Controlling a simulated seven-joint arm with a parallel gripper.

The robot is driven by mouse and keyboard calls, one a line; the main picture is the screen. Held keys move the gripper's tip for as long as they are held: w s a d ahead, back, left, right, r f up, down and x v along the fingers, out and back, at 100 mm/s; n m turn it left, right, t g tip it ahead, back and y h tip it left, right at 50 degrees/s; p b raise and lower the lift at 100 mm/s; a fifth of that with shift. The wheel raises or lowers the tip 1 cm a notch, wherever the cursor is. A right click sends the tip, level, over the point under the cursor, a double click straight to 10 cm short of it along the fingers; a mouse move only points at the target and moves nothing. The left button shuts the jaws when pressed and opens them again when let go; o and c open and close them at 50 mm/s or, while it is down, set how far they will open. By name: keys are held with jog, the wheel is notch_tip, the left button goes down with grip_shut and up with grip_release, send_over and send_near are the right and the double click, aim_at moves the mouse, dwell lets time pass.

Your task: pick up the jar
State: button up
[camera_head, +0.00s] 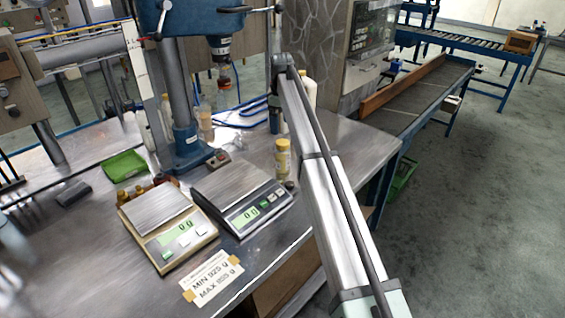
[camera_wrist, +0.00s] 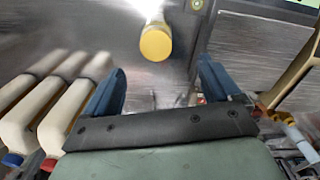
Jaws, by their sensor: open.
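The jar (camera_head: 283,158) stands upright on the metal bench, right of the scales in the head view. It is pale with a yellow lid. In the wrist view its yellow lid (camera_wrist: 155,43) shows ahead of my gripper, roughly centred between the fingers. My gripper (camera_wrist: 160,72) is open, with its two blue fingers apart and nothing between them. In the head view the end of my arm hangs behind the jar, mostly hidden by the arm link.
A dark scale (camera_head: 243,200) and a cream scale (camera_head: 166,227) stand left of the jar, both reading 0 g. A drill-press-like machine (camera_head: 185,110) rises behind them. Several cream bottles (camera_wrist: 45,100) stand close beside the left finger in the wrist view.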

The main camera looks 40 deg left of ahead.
aim_at(282, 152)
notch_tip(282, 152, down, 8)
jog(key=shift+w+f, duration=0.2)
jog(key=shift+f, duration=1.25)
jog(key=shift+w+f, duration=0.15)
jog(key=shift+f, duration=1.3)
jog(key=shift+c, duration=0.4)
jog(key=c, duration=1.1)
jog(key=shift+r, duration=0.1)
jog(key=shift+c, duration=0.2)
